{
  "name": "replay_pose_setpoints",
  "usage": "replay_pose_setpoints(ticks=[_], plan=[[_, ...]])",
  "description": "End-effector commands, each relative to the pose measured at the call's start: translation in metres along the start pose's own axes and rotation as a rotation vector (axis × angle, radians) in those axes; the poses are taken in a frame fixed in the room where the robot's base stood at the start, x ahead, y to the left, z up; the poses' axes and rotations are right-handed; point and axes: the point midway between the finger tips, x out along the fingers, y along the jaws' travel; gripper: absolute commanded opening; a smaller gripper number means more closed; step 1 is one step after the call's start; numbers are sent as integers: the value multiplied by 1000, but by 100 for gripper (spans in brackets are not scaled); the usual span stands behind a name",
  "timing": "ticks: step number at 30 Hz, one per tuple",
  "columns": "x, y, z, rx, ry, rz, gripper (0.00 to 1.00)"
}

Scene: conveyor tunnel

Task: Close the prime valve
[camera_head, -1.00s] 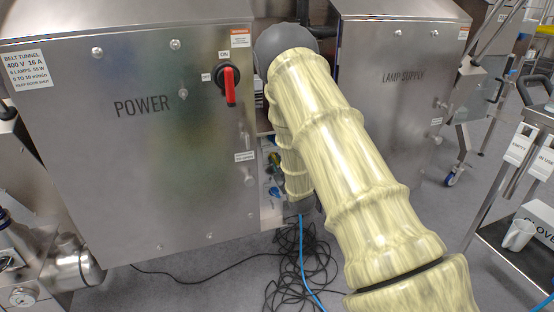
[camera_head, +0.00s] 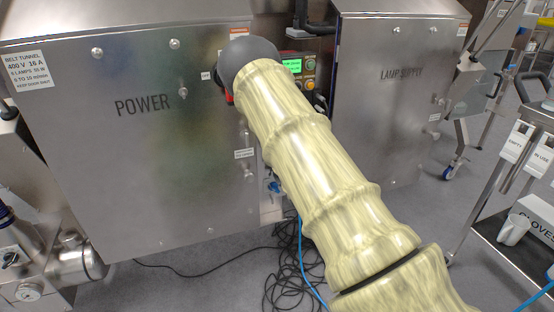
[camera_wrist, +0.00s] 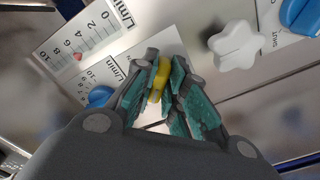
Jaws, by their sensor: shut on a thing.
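In the wrist view a yellow handle (camera_wrist: 160,82) sits between the green-padded fingers of my gripper (camera_wrist: 163,88), which are shut on it. I cannot read a label saying which valve it is; the fingers hide its base and much of the panel around it. In the head view my arm covers this spot and my gripper is hidden behind it.
Flow scales (camera_wrist: 80,45), blue knobs (camera_wrist: 101,96) and a white star knob (camera_wrist: 236,46) surround the handle. The POWER cabinet (camera_head: 140,150) and LAMP SUPPLY cabinet (camera_head: 395,110) flank my arm. Black cables (camera_head: 292,265) lie on the floor; a cart (camera_head: 500,235) stands right.

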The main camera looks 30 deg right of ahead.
Motion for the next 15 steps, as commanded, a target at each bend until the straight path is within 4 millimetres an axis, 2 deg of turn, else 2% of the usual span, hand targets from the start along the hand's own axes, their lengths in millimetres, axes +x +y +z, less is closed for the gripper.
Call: replay_pose_setpoints(ticks=[4, 5, 8, 15], plan=[[-1, -1, 2, 0, -3, -2, 0], [-1, -1, 2, 0, -3, -2, 15], [-1, -1, 1, 0, -3, -2, 33], [0, 0, 1, 1, -1, -1, 35]])
